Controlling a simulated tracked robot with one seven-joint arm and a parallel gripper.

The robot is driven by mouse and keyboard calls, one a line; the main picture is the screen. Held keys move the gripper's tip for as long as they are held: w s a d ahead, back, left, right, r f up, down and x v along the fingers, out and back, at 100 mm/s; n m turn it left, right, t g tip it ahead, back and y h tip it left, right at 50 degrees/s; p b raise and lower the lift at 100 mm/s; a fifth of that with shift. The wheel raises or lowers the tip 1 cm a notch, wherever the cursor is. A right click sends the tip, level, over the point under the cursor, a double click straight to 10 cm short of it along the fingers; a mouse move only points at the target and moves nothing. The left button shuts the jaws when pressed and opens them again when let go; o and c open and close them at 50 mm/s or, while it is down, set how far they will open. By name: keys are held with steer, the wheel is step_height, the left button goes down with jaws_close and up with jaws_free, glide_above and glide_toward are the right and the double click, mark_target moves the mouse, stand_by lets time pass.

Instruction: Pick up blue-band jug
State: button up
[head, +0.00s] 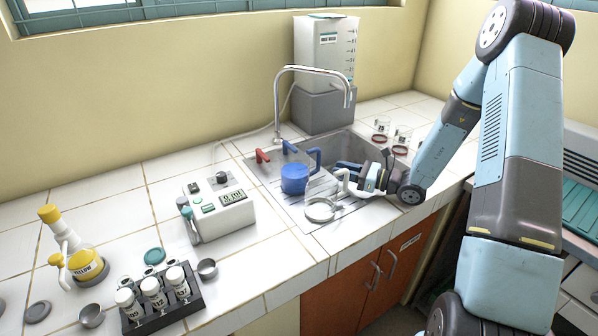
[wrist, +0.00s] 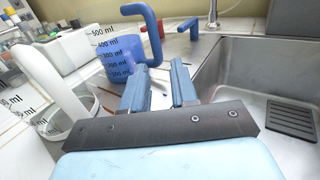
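The blue-band jug (head: 295,179) stands upright on the drainboard beside the sink basin, its blue handle (head: 315,158) toward my gripper. In the wrist view, the jug (wrist: 124,62) is ahead and left, with volume marks on its side. Its handle (wrist: 155,38) rises in front of the left finger's tip; I cannot tell if they touch. My gripper (head: 347,170) is low at the jug's right in the head view. In the wrist view its fingers (wrist: 160,76) stand apart with nothing clearly between them. Part of the jug's lower right is hidden by the finger.
A clear jug (head: 321,208) with a white handle stands close in front and also shows near my gripper in the wrist view (wrist: 62,124). The tap (head: 277,100) rises behind. The sink basin (wrist: 240,62) lies right, empty.

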steer(key=x, duration=1)
steer(key=shift+s+r, duration=0.15)
jaws_close()
stand_by(0.4)
